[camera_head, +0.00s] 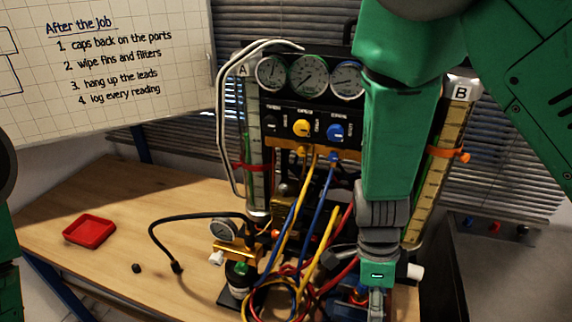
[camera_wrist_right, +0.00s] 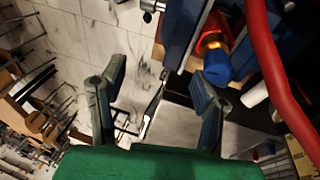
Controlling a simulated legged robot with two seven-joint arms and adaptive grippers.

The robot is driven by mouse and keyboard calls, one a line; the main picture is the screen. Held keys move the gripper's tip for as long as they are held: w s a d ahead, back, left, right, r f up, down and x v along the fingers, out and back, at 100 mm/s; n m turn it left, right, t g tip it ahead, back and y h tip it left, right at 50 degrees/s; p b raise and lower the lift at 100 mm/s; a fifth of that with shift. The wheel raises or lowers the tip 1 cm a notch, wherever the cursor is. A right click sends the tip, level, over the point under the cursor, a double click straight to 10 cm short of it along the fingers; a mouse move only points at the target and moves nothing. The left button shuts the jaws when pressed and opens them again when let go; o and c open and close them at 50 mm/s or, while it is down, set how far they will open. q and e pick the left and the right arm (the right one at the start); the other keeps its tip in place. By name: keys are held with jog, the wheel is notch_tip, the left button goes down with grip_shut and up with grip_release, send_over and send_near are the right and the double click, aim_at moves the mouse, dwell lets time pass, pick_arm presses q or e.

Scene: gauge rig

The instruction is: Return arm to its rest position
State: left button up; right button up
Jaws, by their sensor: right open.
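My right arm comes down from the top right of the head view, in front of the gauge rig (camera_head: 285,121). My right gripper (camera_head: 377,303) points down at the lower edge, low in front of the rig's right side. In the right wrist view its two fingers (camera_wrist_right: 160,83) stand wide apart with nothing between them. A blue cap-like knob on a brass fitting (camera_wrist_right: 216,62) is just beyond the right finger, and a red hose (camera_wrist_right: 272,60) runs past on the right. Only green parts of my left arm show at the left edge; its gripper is out of view.
Yellow, blue and red hoses (camera_head: 328,215) hang and coil before the rig. A small gauge (camera_head: 223,231) with a black hose stands left of them. A red tray (camera_head: 90,231) and small black cap (camera_head: 136,268) lie on the wooden table (camera_head: 60,205). The table's left part is mostly clear.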

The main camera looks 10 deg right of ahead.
jog(key=shift+w+a+f+n+t+h, duration=0.15)
jog(key=shift+w+t, duration=0.25)
jog(key=shift+w, duration=0.35)
jog(key=shift+w+d+f+n+t+h, duration=0.15)
jog(key=shift+w+t, duration=0.25)
jog(key=shift+w, duration=0.4)
jog(key=shift+w+a+f+n+t+h, duration=0.15)
jog(key=shift+w+t, duration=0.25)
jog(key=shift+w, duration=0.35)
jog(key=shift+f+n, duration=0.15)
jog(key=shift+n, duration=0.9)
